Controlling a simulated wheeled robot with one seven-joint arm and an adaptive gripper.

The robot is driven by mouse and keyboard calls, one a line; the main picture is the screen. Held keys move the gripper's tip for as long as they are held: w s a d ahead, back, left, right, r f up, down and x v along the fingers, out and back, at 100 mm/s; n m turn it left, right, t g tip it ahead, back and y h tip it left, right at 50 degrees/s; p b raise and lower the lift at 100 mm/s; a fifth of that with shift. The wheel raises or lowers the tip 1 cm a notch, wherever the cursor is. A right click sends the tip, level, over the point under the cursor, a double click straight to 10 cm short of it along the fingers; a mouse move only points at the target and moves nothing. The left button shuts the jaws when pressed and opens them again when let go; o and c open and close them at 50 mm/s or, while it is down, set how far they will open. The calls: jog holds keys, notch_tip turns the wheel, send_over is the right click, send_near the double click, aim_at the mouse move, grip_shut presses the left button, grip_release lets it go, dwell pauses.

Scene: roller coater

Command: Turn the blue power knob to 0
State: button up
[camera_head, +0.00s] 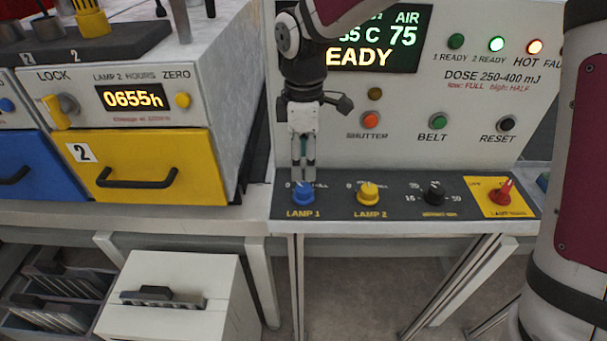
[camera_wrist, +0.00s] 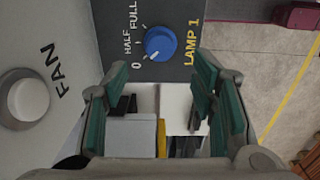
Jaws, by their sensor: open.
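The blue power knob (camera_head: 303,194) sits on the dark control strip above the LAMP 1 label. It also shows in the wrist view (camera_wrist: 160,43), beside the marks 0, HALF and FULL. A small pale mark shows on its lower-left edge, on the side of the 0; its exact setting is hard to tell. My gripper (camera_head: 303,172) points down just above the knob in the head view. In the wrist view my gripper (camera_wrist: 155,100) has its green-padded fingers wide apart with nothing between them. The knob lies beyond the fingers, near the top, and I cannot see contact.
A yellow LAMP 2 knob (camera_head: 368,194), a black knob (camera_head: 433,192) and a red switch (camera_head: 502,192) stand along the strip to the right. The upright panel (camera_head: 470,100) rises behind. A yellow drawer (camera_head: 150,175) is at left. A FAN knob (camera_wrist: 22,98) shows in the wrist view.

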notch_tip(320, 180, up, 5)
jog(key=shift+f, duration=0.15)
jog(key=s+d+r+m+t+h, duration=0.1)
jog(key=s+d+r+m+t, duration=0.2)
jog(key=s+d+r+m, duration=0.75)
jog(key=s+d+f+m+t+y, duration=0.1)
jog(key=s+d+m+t, duration=0.1)
jog(key=s+d+m, duration=0.5)
jog(key=s, duration=0.4)
jog(key=shift+d+f+t, duration=0.25)
jog(key=shift+d+t, duration=0.05)
dwell(0.9)
